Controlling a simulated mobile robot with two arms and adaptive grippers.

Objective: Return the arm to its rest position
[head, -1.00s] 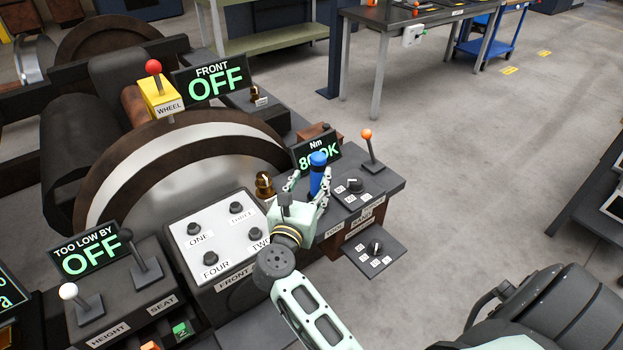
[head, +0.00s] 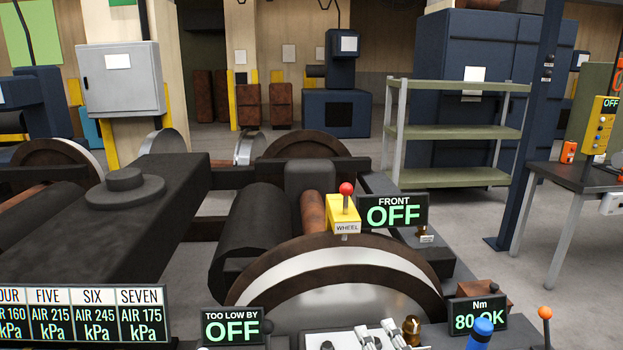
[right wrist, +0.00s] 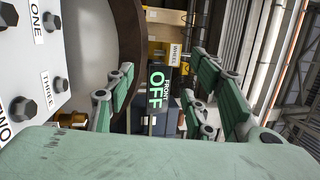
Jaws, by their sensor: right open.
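My right gripper (head: 378,336) shows only by its pale fingertips at the bottom edge of the head view, in front of the wheel and left of a brass fitting (head: 411,329). In the right wrist view its green fingers (right wrist: 162,85) are spread apart with nothing between them. The rest of that arm is below the head view. A blue-topped tool (head: 481,332) stands apart from the gripper, to its right, partly cut off by the bottom edge. My left gripper is not in view.
The large wheel (head: 335,262) is close ahead, with a yellow WHEEL block (head: 344,222) and red-knobbed lever on top. A FRONT OFF display (head: 393,211) stands behind it. Bolt heads on a white panel (right wrist: 24,105) are beside the gripper. An orange-knobbed lever (head: 545,316) is at right.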

